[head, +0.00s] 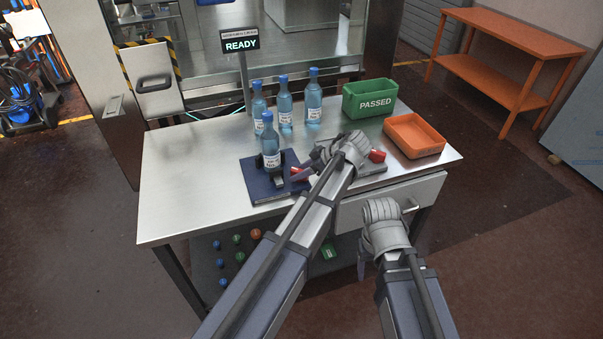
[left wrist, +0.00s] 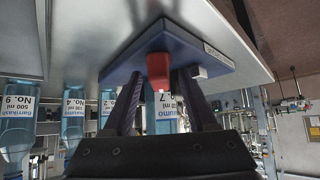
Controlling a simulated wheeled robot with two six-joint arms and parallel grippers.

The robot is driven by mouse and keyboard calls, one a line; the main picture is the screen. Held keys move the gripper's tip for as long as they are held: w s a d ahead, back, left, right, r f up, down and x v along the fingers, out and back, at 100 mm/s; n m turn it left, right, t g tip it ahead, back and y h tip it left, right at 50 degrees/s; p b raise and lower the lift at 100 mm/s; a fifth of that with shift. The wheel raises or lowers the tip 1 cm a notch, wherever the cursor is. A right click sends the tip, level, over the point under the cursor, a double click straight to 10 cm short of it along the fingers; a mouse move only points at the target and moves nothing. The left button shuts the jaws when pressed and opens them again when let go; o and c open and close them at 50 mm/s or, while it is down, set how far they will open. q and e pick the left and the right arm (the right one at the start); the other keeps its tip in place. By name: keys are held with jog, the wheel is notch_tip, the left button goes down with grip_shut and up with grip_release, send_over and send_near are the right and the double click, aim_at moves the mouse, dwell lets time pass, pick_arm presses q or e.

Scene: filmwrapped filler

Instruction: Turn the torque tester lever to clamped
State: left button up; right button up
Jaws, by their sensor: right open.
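The torque tester (head: 262,190) is a dark blue block near the table's front edge, with a labelled blue bottle (head: 270,150) standing upright in its black holder. A red lever knob (head: 300,174) shows at its right side. My left gripper (head: 304,168) reaches it from the right. In the left wrist view, which is upside down, the red knob (left wrist: 159,72) sits between the open fingers (left wrist: 160,85), with a gap on each side; the tester body (left wrist: 165,48) is behind. The lever's arm is mostly hidden. My right gripper (head: 365,262) is open and empty, low before the drawer.
Several bottles (head: 285,108) stand behind the tester, near a READY sign (head: 240,45). A green PASSED bin (head: 368,98) and an orange tray (head: 414,136) stand at the right. A second red part (head: 377,156) shows beside my left wrist. The table's left side (head: 190,190) is clear.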

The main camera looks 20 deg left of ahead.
pick_arm(q)
grip_shut()
dwell(0.3)
jog(key=shift+s+m, duration=0.15)
jog(key=shift+m, duration=0.15)
jog(key=m+t, duration=0.1)
jog(key=m+t+h, duration=0.1)
jog(key=m, duration=0.1)
jog(key=shift+s+a+t, duration=0.1)
jog(key=shift+s+t, duration=0.1)
jog(key=shift+t, duration=0.1)
jog(key=m+t+h, duration=0.1)
jog(key=m, duration=0.1)
jog(key=m+t+h, duration=0.1)
jog(key=m, duration=0.1)
jog(key=shift+a+m+t, duration=0.1)
jog(key=shift+m+t, duration=0.2)
jog(key=m+t+h, duration=0.1)
jog(key=m+h, duration=0.3)
jog(key=m, duration=0.1)
jog(key=shift+a+t, duration=0.15)
jog(key=shift+t, duration=0.25)
jog(key=shift+w+m+h, duration=0.1)
jog(key=shift+m+h, duration=1.6)
jog(key=shift+m, duration=0.6)
